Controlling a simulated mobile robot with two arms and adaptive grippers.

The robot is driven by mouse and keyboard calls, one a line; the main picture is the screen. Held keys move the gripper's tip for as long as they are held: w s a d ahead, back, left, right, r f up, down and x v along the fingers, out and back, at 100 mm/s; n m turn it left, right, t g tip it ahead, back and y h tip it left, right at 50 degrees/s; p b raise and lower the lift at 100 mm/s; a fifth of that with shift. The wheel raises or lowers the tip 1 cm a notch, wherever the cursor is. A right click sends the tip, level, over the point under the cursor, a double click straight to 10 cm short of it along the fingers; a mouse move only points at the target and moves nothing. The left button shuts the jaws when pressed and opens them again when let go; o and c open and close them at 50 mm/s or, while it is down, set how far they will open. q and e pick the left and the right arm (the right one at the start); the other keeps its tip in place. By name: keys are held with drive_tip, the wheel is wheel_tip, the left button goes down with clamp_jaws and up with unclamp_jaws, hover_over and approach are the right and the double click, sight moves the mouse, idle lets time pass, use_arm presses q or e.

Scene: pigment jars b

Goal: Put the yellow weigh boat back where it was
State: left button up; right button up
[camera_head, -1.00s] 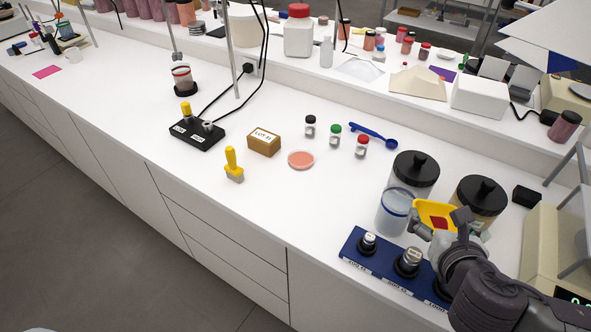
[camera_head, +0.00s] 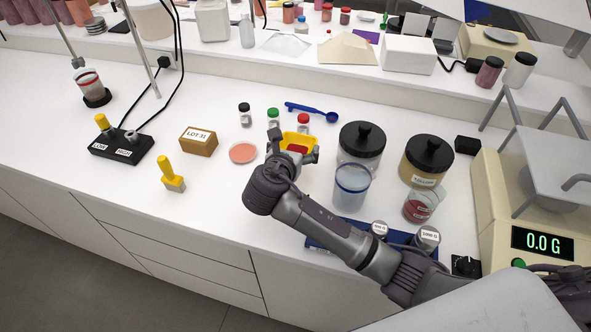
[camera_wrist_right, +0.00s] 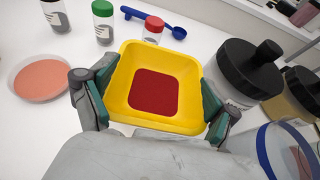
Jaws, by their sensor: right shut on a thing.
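The yellow weigh boat (camera_head: 297,137) holds a flat layer of dark red powder, clear in the wrist view (camera_wrist_right: 155,58). My right gripper (camera_head: 293,153) is shut on it, with the fingers on opposite sides of the boat (camera_wrist_right: 150,112). The boat looks level, just in front of the red-capped vial (camera_head: 303,120) and right of the pink dish (camera_head: 243,152). I cannot tell whether it touches the bench. My left gripper is not in view.
Black-lidded jars (camera_head: 361,143) and a blue-rimmed beaker (camera_head: 351,188) stand close to the right. A blue spoon (camera_head: 312,110) lies behind. The balance (camera_head: 541,239) at the right reads 0.0 G.

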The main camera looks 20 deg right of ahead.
wheel_tip(320, 180, down, 3)
drive_tip(key=shift+s+r, duration=0.1)
drive_tip(key=shift+r, duration=0.1)
drive_tip(key=shift+f, duration=2.1)
drive_tip(key=shift+f, duration=0.15)
drive_tip(key=o, duration=0.7)
drive_tip(key=shift+c, duration=0.2)
drive_tip(key=shift+r, duration=0.2)
drive_tip(key=v, duration=1.2)
drive_tip(key=shift+f, duration=0.1)
